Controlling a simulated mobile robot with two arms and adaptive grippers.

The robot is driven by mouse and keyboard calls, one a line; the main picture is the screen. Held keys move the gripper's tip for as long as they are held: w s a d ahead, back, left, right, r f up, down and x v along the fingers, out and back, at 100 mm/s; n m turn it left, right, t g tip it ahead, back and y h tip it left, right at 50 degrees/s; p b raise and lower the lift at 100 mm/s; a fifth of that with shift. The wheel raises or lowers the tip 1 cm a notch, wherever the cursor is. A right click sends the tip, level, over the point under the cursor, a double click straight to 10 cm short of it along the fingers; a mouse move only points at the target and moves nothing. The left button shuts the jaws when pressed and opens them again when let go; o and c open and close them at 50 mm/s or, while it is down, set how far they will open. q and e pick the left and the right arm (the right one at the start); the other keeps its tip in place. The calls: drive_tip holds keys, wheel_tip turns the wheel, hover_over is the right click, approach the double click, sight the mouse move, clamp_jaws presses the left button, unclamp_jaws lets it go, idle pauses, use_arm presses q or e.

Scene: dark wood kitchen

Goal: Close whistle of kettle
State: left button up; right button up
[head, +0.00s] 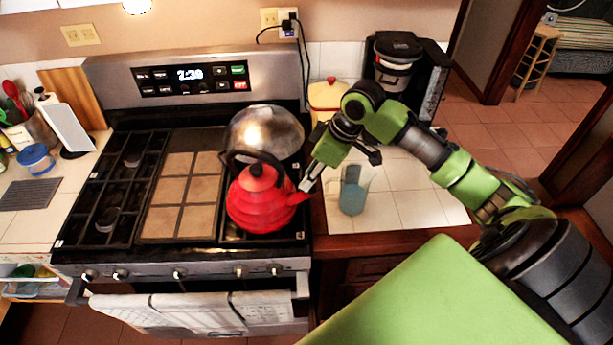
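A red kettle (262,200) with a dark handle arched over its top stands on the right front of the stove. Its spout points right, toward my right gripper. The whistle at the spout's end is too small and too close to the gripper to make out whether it is open or shut. My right gripper (310,180) is just right of the spout tip, with its light tip at or very near it. I cannot tell if it touches, or whether its fingers are open or shut. My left gripper is not in view.
A shiny metal pot (264,134) stands behind the kettle. A clear pitcher with bluish contents (352,195) is on the tiled counter, close to my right gripper. A coffee maker (398,62) stands behind. Towels (200,312) hang on the oven handle.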

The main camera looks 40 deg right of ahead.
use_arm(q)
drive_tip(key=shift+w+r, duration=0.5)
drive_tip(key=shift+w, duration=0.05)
use_arm(e)
drive_tip(key=shift+x, duration=1.5)
drive_tip(key=shift+c, duration=0.2)
clamp_jaws()
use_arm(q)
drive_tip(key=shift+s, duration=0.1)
